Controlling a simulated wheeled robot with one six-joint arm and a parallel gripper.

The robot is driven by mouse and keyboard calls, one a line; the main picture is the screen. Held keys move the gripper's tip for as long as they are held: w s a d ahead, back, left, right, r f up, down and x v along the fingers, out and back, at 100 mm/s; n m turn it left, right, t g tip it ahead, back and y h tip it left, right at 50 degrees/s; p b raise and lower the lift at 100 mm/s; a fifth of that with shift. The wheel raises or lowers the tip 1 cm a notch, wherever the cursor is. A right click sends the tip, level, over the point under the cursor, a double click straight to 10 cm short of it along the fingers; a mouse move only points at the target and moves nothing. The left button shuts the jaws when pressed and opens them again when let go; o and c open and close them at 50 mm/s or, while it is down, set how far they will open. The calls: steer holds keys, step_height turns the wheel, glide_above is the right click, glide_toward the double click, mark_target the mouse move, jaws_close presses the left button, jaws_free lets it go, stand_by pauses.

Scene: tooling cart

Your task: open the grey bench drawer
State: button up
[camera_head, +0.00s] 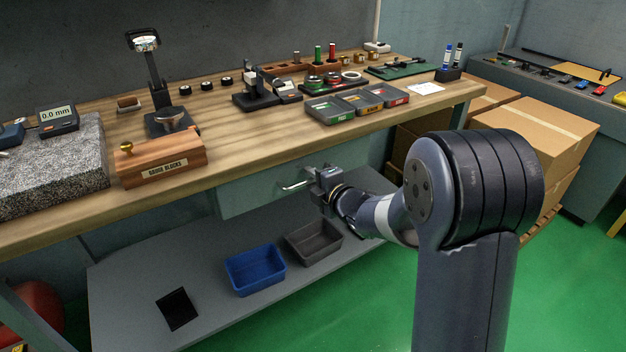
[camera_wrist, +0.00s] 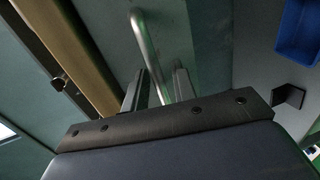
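The grey bench drawer (camera_head: 250,196) sits under the wooden bench top, its front appearing flush, with no gap visible. Its silver bar handle (camera_head: 296,185) sticks out from the front. My gripper (camera_head: 318,176) is at the right end of the handle in the head view. In the wrist view, the handle (camera_wrist: 147,45) runs down between the two fingers of my gripper (camera_wrist: 158,84). The fingers stand apart, with a gap visible on the right side of the bar. Contact on the left side is hard to tell. The drawer's right part is hidden behind my gripper.
Below the drawer, a grey shelf (camera_head: 135,275) holds a blue bin (camera_head: 254,270) and a dark grey bin (camera_head: 314,241). The bench top (camera_head: 225,129) carries tools and a gauge block box (camera_head: 160,158). Cardboard boxes (camera_head: 541,139) stand right of the bench. Green floor is clear in front.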

jaws_close()
steer(key=shift+s, duration=0.1)
stand_by(0.3)
